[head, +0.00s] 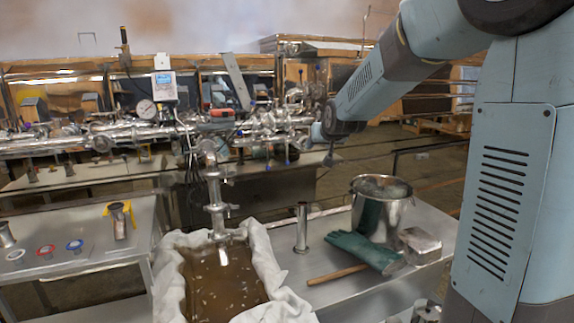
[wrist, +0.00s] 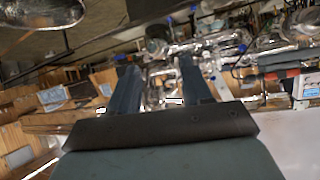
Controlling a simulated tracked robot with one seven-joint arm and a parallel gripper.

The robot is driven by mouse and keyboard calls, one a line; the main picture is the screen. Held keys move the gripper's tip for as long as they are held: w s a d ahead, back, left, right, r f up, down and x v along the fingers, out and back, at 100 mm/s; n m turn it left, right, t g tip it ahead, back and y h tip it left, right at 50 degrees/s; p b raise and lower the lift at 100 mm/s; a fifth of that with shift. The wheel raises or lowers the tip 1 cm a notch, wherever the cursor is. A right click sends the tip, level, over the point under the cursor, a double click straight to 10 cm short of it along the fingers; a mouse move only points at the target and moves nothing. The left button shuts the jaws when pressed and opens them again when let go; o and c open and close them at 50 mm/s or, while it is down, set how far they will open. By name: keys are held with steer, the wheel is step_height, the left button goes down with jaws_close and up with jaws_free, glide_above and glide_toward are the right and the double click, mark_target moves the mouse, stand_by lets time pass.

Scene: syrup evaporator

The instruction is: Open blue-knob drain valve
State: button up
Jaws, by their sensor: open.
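Shiny steel pipework with several valves and fittings (head: 262,128) runs across the middle of the head view. I cannot make out for certain which fitting is the blue-knob drain valve; the small details there are too fine to tell. In the wrist view the pipework (wrist: 222,48) lies beyond my gripper (wrist: 160,88), tilted in the picture. The two dark fingers are apart with nothing held between them.
A cloth-lined tank of brown liquid (head: 215,283) stands below a vertical spout (head: 215,200). A steel bucket (head: 382,207), green gloves (head: 362,250) and a metal block (head: 419,245) sit on the right table. Red and blue rings (head: 75,245) lie on the left table.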

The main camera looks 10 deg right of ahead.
steer(key=w+a+f+t, duration=0.2)
steer(key=w+f, duration=0.2)
steer(key=w, duration=0.5)
steer(key=w+a+f+t, duration=0.1)
steer(key=w+f, duration=0.4)
steer(key=w, duration=0.4)
steer(key=m+t, duration=0.1)
steer(key=t, duration=0.2)
glide_toward(288, 164)
steer(key=shift+y, duration=0.4)
steer(key=w, duration=1.1)
steer(key=shift+w+a, duration=0.15)
steer(key=shift+a, duration=0.25)
steer(key=shift+f, duration=0.1)
jaws_close()
